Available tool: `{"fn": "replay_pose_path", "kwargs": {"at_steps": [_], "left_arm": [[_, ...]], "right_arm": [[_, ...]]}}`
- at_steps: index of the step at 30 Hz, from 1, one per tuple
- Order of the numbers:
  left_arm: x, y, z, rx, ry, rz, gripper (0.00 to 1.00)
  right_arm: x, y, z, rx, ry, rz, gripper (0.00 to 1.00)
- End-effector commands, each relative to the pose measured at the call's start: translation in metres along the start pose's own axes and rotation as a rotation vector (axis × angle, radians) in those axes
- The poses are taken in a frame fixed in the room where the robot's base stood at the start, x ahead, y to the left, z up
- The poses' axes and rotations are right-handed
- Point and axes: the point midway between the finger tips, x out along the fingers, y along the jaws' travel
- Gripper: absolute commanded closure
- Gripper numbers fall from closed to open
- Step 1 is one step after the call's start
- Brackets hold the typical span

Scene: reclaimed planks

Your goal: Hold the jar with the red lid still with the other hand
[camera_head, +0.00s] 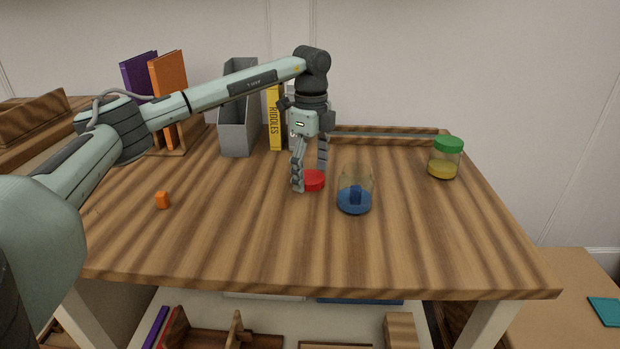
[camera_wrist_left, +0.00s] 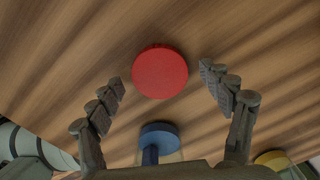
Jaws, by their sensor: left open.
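The red lid (camera_head: 314,181) lies flat on the plank table, apart from any jar. It also shows in the left wrist view (camera_wrist_left: 160,72) as a full red disc. A clear jar with blue contents (camera_head: 354,199) stands upright and without a lid just right of the red lid; its blue part also shows in the left wrist view (camera_wrist_left: 159,137). My left gripper (camera_head: 309,180) points down at the red lid with fingers spread, one on each side of it. My right gripper is in neither view.
A jar with a green lid (camera_head: 446,145) and yellow contents stands at the back right. A grey file holder (camera_head: 237,130), a yellow book (camera_head: 274,118) and more books stand behind. The table's front is clear.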

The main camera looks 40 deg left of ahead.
Motion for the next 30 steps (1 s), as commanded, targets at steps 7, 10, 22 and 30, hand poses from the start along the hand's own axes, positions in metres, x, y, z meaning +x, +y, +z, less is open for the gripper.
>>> {"fn": "replay_pose_path", "kwargs": {"at_steps": [7, 10, 22, 30], "left_arm": [[0.0, 0.0, 0.0, 0.0, 0.0, 0.0, 0.37], [0.0, 0.0, 0.0, 0.0, 0.0, 0.0, 0.49], [-0.001, 0.0, 0.0, 0.0, 0.0, 0.0, 0.57], [-0.024, -0.001, -0.001, 0.001, 0.0, -0.002, 0.57]], "right_arm": [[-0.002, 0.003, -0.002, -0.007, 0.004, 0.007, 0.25], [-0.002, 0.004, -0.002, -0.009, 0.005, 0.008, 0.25], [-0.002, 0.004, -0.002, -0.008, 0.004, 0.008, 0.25], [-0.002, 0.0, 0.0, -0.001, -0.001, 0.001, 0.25]]}}
